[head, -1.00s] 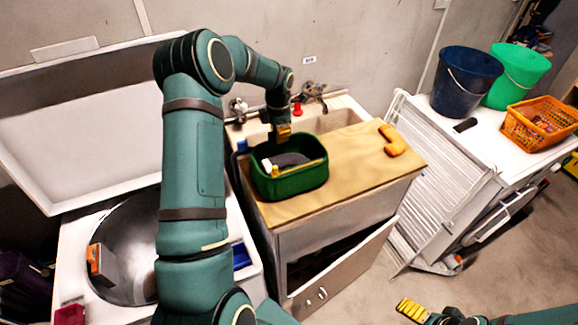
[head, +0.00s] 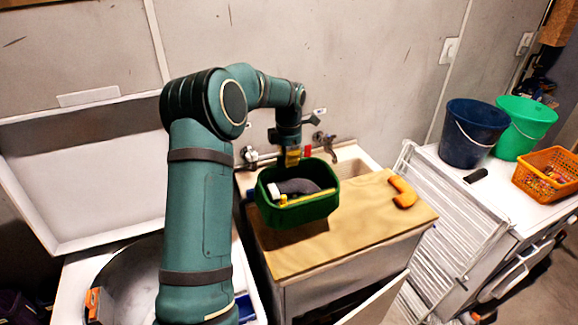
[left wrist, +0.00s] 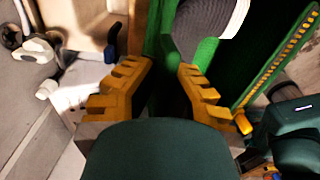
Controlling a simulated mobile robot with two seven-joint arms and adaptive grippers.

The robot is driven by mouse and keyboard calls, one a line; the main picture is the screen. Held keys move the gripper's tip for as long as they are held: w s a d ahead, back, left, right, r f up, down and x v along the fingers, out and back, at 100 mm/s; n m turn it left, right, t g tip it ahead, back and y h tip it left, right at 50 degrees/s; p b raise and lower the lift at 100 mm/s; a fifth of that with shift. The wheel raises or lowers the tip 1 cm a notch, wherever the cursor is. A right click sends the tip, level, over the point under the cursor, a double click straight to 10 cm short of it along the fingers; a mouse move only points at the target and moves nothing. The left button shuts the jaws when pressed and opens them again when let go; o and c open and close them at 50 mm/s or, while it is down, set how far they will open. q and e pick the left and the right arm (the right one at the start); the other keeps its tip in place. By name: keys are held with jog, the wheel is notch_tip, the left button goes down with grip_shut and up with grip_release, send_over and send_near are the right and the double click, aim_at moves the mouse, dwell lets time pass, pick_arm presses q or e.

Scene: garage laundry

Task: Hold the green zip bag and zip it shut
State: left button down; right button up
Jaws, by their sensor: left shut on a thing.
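The green zip bag (head: 300,212) is an open-topped green pouch, held above the wooden board beside the sink in the head view. A grey rolled item (head: 292,187) with a white end lies in it. A yellow zip strip (head: 312,197) runs along the near rim. My left gripper (head: 291,158) is shut on the bag's far wall. In the left wrist view its yellow fingers (left wrist: 165,88) have green bag material between them, and the zip strip (left wrist: 283,58) shows along the opposite rim. The bag's mouth is open. My right gripper is not visible.
The wooden board (head: 350,230) has an orange curved object (head: 402,192) at its right. The tap (head: 325,142) stands behind. A white drying rack (head: 450,225) leans to the right, near blue and green buckets (head: 470,135) and an orange basket (head: 545,175).

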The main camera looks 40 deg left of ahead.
aim_at(291, 183)
pick_arm(q)
jog(key=shift+d, duration=0.1)
dwell(0.3)
jog(key=shift+s+d+b, duration=0.4)
jog(key=shift+d+b, duration=0.05)
jog(key=shift+d, duration=0.25)
jog(key=shift+f, duration=0.35)
jog(key=shift+f+b, duration=0.35)
jog(key=shift+b, duration=0.05)
jog(key=shift+f+b, duration=2)
jog(key=shift+f, duration=1.7)
